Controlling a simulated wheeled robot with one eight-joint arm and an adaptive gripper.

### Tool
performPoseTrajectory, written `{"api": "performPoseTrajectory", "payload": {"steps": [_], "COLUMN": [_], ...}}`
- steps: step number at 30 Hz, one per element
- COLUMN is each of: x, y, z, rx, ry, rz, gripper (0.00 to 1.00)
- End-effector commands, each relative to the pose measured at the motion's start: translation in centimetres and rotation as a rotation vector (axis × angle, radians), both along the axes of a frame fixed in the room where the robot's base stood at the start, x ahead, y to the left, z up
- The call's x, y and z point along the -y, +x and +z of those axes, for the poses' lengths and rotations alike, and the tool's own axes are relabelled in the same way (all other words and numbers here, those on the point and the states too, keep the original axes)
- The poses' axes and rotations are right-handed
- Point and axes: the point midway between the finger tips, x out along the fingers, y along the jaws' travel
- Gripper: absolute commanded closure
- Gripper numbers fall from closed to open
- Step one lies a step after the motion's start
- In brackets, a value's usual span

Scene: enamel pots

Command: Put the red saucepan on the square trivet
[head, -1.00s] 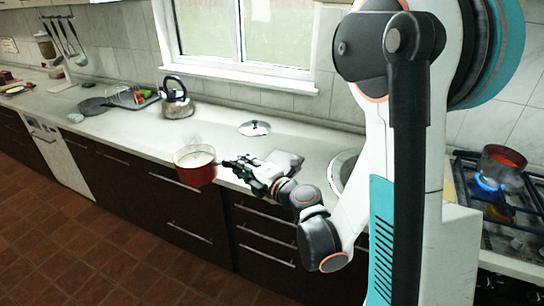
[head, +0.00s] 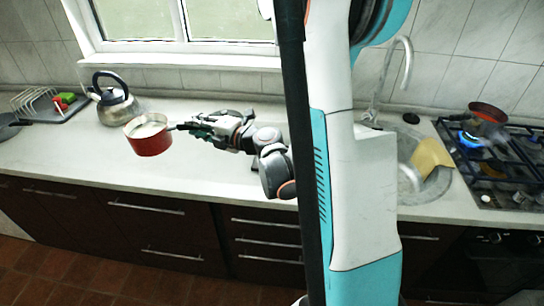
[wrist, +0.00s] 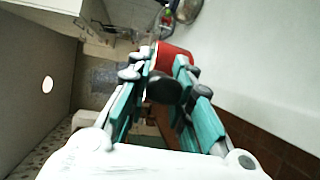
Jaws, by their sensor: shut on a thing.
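The red saucepan (head: 150,143), pale inside, is held roughly upright by my gripper (head: 200,128). It appears over the counter, to the right of and in front of the kettle. In the wrist view the fingers (wrist: 160,95) close around the dark handle (wrist: 163,88), and the red side of the saucepan (wrist: 177,56) shows beyond them. Whether the saucepan touches the counter is hard to tell. I cannot make out the square trivet in either view; my arm and gripper hide part of the counter.
A steel kettle (head: 115,104) stands close behind the saucepan. A dish rack (head: 40,103) is at the far left. A yellow board (head: 430,157) leans in the sink (head: 405,185). A red pot (head: 487,112) stands at a lit burner on the right. The front counter left of my arm is clear.

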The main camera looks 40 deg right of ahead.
Motion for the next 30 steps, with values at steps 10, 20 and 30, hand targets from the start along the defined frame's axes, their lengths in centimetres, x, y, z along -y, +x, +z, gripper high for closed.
{"api": "performPoseTrajectory", "payload": {"steps": [10, 20, 30], "x": [11.8, 22.1, 31.0], "y": [-2.4, -7.7, -15.7], "z": [1.2, 3.0, 5.2], "rx": [0.004, 0.008, 0.012], "ry": [0.005, 0.006, 0.007], "rz": [-0.027, -0.045, -0.06], "gripper": [1.0, 1.0, 1.0]}}
